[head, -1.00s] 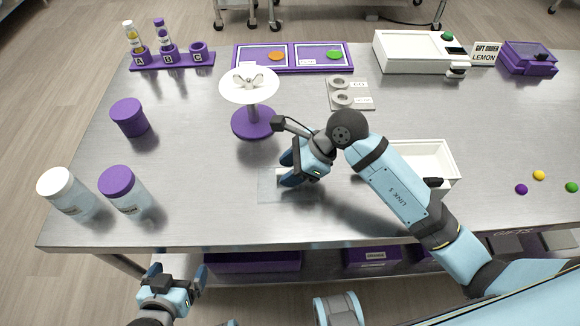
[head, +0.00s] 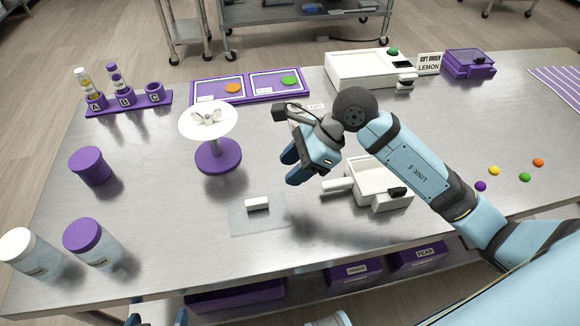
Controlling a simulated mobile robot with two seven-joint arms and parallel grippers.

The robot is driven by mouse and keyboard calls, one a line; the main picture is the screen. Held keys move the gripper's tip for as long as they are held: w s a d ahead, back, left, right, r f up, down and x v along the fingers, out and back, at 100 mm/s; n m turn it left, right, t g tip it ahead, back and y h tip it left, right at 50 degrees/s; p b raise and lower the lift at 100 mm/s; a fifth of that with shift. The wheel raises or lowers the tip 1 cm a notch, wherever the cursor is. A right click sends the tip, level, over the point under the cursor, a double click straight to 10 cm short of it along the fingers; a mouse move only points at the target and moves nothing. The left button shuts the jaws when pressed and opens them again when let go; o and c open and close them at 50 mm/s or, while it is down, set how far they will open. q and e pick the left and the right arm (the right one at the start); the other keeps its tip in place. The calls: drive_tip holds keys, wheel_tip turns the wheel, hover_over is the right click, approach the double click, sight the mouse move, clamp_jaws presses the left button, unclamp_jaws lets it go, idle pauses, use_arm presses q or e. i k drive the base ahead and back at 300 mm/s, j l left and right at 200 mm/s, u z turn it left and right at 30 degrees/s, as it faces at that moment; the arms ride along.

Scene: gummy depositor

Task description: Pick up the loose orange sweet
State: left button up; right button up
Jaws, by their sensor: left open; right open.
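The loose orange sweet (head: 538,162) lies on the metal table at the far right, behind a green sweet (head: 525,177) and to the right of a yellow one (head: 494,170). A purple sweet (head: 480,186) lies nearest my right arm. My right gripper (head: 292,168) is open and empty above the middle of the table, far to the left of the sweets. My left gripper (head: 157,319) shows only its fingertips at the bottom edge, open, in front of the table. Nothing covers the orange sweet.
A white block (head: 257,203) rests on a clear mat (head: 240,220). A purple stand with a white top (head: 208,121), jars (head: 92,245) and a purple tray (head: 205,98) stand left. Table around the sweets is clear.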

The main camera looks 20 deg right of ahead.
sight(538, 161)
drive_tip(key=k+l, duration=0.85)
